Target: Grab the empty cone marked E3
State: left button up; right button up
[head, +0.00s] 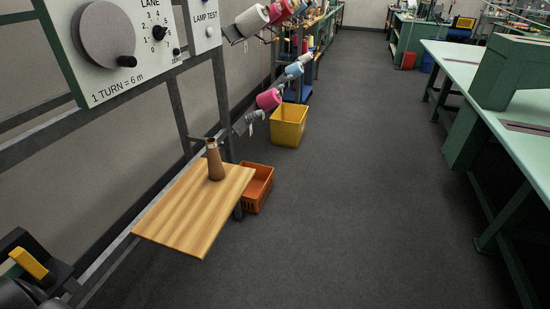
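A bare brown cone (216,163) stands upright on a light wooden board (185,222), near the board's back right corner. It carries no yarn, and its narrow end is up, close to a metal post. I cannot read any mark on it, so I cannot tell whether it is E3. No gripper is seen near the cone.
A control panel (115,40) hangs above left. An orange crate (258,187) sits behind the board, with a yellow bin (288,125) beyond. Yarn cones, including a pink one (268,99), line the rack. Green tables (485,85) stand right; the floor between is clear.

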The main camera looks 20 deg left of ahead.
aim_at(215, 171)
jog(key=z, duration=0.25)
jog(key=i, duration=3.8)
jog(key=u, duration=3.3)
